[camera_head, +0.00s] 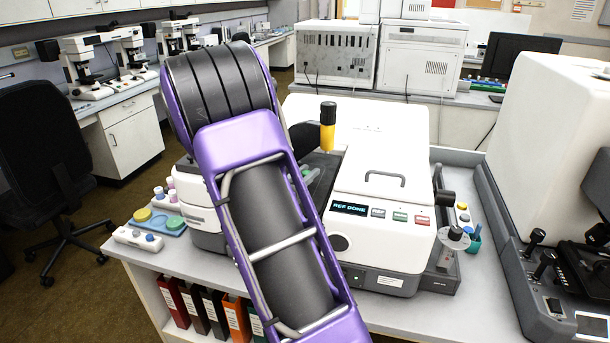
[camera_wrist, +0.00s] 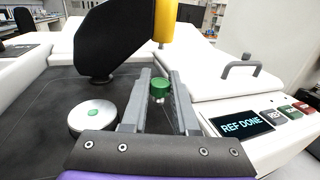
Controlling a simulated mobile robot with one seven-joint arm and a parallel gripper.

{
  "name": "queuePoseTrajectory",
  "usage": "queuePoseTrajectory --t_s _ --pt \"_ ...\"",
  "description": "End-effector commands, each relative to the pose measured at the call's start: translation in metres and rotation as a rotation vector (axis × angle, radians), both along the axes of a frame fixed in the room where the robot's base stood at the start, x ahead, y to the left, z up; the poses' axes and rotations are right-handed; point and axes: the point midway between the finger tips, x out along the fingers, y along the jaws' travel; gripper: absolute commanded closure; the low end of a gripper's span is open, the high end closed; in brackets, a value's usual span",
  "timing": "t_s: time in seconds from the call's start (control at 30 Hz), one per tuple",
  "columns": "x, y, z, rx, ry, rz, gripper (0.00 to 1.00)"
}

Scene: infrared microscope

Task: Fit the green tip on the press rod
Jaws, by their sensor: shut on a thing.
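The green tip (camera_wrist: 160,89) is a short green cylinder with a small pale bit under it. My gripper (camera_wrist: 160,84) is shut on it, one grey finger on each side, above the dark stage (camera_wrist: 50,95). A yellow rod (camera_wrist: 165,20) stands above and just behind the tip in the wrist view, beside a black arm (camera_wrist: 125,38). I cannot tell which part is the press rod. In the head view the yellow rod (camera_head: 328,138) has a black top; my own arm hides the gripper and the tip.
A round white disc with a green centre (camera_wrist: 93,116) lies on the stage, left of my fingers. The white instrument housing (camera_head: 385,185) with its handle and a "REF DONE" screen (camera_head: 350,208) stands at the right. Blue trays with colored pieces (camera_head: 160,220) lie at the bench's left.

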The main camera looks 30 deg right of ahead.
Motion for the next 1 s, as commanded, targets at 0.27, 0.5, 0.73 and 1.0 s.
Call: queuePoseTrajectory --t_s 0.27,0.5,0.73,1.0 --pt "0.008 -0.022 0.000 -0.001 0.000 -0.002 1.00" --pt "0.016 -0.039 0.000 0.000 0.001 -0.002 1.00" --pt "0.023 -0.056 -0.001 -0.001 0.001 -0.001 1.00" --pt "0.032 -0.075 -0.001 0.000 0.001 0.000 1.00"
